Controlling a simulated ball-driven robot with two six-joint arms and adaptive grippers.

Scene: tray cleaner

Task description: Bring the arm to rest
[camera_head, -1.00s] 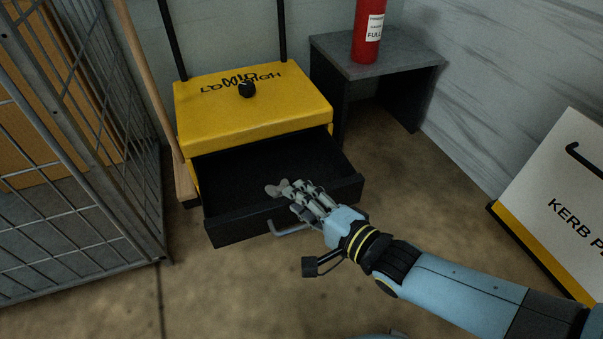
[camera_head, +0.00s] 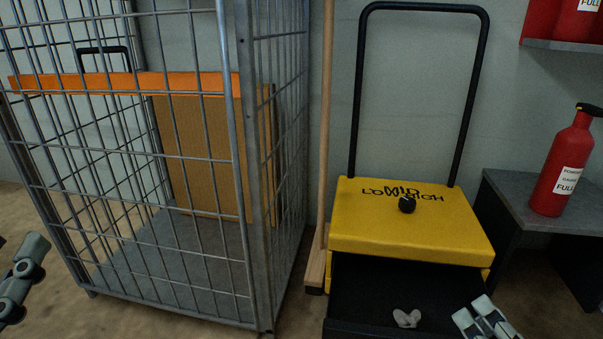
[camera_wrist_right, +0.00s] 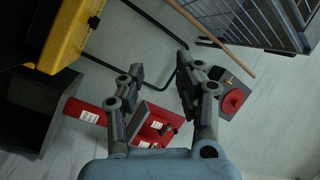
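My right gripper (camera_head: 485,317) shows at the bottom right in the head view, by the right side of the open black drawer (camera_head: 360,285); its lower part is cut off by the frame edge. In the right wrist view its two fingers (camera_wrist_right: 160,68) stand apart with nothing between them. My left gripper (camera_head: 20,280) shows only partly at the left edge of the head view, and its opening cannot be judged. A small pale grey piece (camera_head: 407,318) shows in the drawer, left of my right gripper.
The yellow machine (camera_head: 400,222) with a black handle stands against the wall, its drawer pulled out. A wire cage (camera_head: 240,180) stands left, a wooden pole (camera_head: 326,120) between them. A red extinguisher (camera_head: 562,165) stands on a grey stand (camera_head: 500,185) at right.

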